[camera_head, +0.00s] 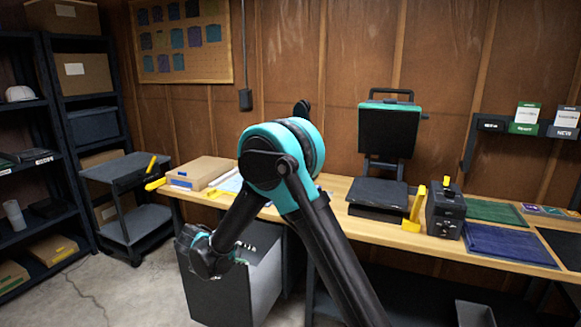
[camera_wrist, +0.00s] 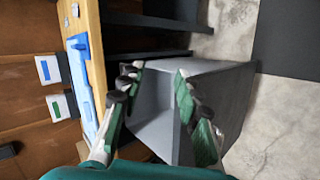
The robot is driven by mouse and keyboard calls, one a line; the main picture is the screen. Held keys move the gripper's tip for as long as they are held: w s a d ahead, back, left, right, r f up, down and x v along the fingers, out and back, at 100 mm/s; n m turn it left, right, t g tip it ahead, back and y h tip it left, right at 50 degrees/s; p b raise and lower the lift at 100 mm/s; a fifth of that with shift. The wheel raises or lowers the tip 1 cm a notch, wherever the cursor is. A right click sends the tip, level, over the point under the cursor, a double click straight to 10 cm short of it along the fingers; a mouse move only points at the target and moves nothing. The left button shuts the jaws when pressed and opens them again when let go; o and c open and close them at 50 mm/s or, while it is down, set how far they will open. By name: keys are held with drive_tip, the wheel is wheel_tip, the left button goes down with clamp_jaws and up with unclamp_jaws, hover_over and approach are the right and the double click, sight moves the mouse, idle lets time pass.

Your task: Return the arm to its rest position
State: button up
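My arm (camera_head: 330,250) is raised and bent in front of the workbench in the head view, with a teal joint at its top and a black lower joint near a grey bin. I cannot clearly make out my gripper's fingers in that view. In the wrist view my gripper (camera_wrist: 157,75) is open, its two green and grey fingers spread apart with nothing held between them. The fingers point toward the grey bin (camera_wrist: 220,85), beside the wooden bench edge (camera_wrist: 97,60). I cannot tell how far they are from the bin.
The wooden workbench (camera_head: 340,205) carries a cardboard box (camera_head: 202,171), a black press-like device (camera_head: 388,140), a black box (camera_head: 445,212) and coloured mats. The grey bin (camera_head: 245,285) stands below. A cart (camera_head: 130,200) and shelves stand left; some concrete floor (camera_head: 130,290) is clear.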

drive_tip(key=s+d+r+m+g+y, duration=0.1)
drive_tip(key=s+d+r+m+g, duration=0.15)
drive_tip(key=d, duration=0.95)
drive_tip(key=s+d+r+m+g+y, duration=0.1)
drive_tip(key=s+d+m, duration=0.15)
drive_tip(key=d, duration=0.85)
drive_tip(key=s+d+f+m+y, duration=0.1)
drive_tip(key=s+d+m+y, duration=0.1)
drive_tip(key=s+d, duration=0.4)
drive_tip(key=s+d+f+m+y, duration=0.1)
drive_tip(key=s+d, duration=0.5)
drive_tip(key=s, duration=0.6)
drive_tip(key=shift+s+f+m+y, duration=0.2)
drive_tip(key=shift+f+m+y, duration=0.3)
drive_tip(key=shift+m, duration=0.4)
